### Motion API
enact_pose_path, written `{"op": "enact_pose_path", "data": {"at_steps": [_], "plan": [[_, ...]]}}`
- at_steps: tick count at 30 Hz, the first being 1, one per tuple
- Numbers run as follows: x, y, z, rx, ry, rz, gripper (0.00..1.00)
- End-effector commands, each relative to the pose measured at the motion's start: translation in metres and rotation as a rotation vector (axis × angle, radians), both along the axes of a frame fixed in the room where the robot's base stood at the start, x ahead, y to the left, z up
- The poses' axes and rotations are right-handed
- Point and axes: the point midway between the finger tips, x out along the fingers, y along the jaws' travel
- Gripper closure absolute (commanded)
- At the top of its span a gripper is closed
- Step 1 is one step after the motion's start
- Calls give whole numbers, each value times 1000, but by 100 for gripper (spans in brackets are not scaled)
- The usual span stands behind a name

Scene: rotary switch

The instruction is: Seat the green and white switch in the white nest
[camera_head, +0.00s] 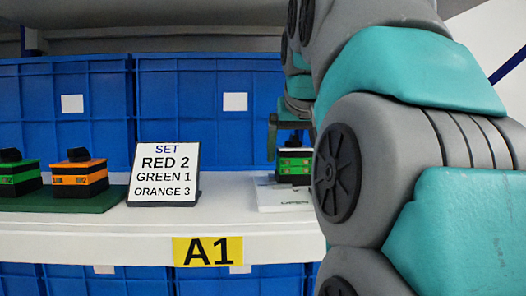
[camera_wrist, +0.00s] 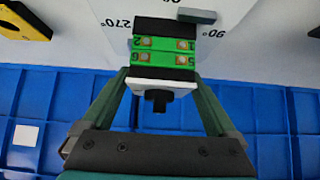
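The green and white switch (camera_head: 293,163) has a green body, a white panel and a black knob. It hangs under my gripper (camera_head: 284,128), just above a white plate (camera_head: 272,198) on the shelf. In the wrist view the switch (camera_wrist: 164,55) is between both fingers of my gripper (camera_wrist: 162,85), which meet its sides near the white panel; its knob points back toward my palm. The white plate (camera_wrist: 112,12) carries angle marks such as 270° around the switch. The nest's seat is hidden behind the switch, and I cannot tell contact with it.
A sign (camera_head: 165,174) reads red 2, green 1, orange 3. An orange switch (camera_head: 80,175) and a green one (camera_head: 18,178) stand on a dark green mat (camera_head: 60,203) at left. Blue bins (camera_head: 190,100) stand behind. A grey block (camera_wrist: 197,15) is beside the held switch.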

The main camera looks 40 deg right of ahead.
Motion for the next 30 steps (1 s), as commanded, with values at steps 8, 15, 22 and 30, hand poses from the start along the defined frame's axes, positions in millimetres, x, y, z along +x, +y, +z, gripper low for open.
{"op": "enact_pose_path", "data": {"at_steps": [8, 15, 22, 30], "plan": [[0, 0, 0, 0, 0, 0, 0], [-6, 4, 13, -2, -3, 0, 0], [-24, 15, 34, 0, 0, 0, 0], [-41, 25, 53, -1, -1, 0, 0]]}}
